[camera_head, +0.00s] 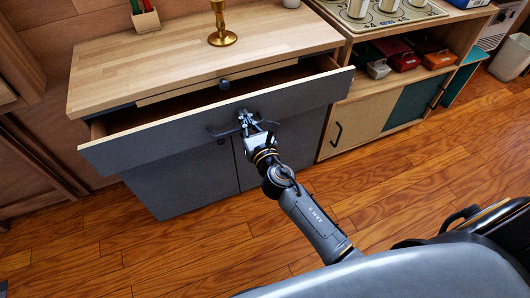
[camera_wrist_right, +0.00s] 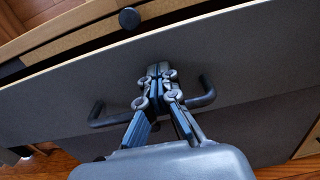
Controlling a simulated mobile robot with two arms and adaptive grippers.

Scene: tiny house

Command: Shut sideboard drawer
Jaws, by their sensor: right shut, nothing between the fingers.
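The sideboard (camera_head: 180,180) has a light wood top and dark grey fronts. Its wide drawer (camera_head: 150,141) is pulled out, with the dark inside showing behind the front panel. A dark bar handle (camera_head: 218,133) is on the drawer front. My right gripper (camera_head: 244,117) is shut and empty at the handle, its fingertips at the drawer front. In the right wrist view, the shut fingertips (camera_wrist_right: 158,72) point at the grey panel, between the two ends of the handle (camera_wrist_right: 206,92). Whether they touch the panel I cannot tell. My left gripper is not in view.
Above the open drawer is a thin wood-edged front with a round dark knob (camera_head: 224,85). A brass candlestick (camera_head: 222,30) and a pencil box (camera_head: 146,20) stand on top. A play kitchen unit (camera_head: 375,110) stands at the right. The wooden floor (camera_head: 420,180) in front is mostly clear.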

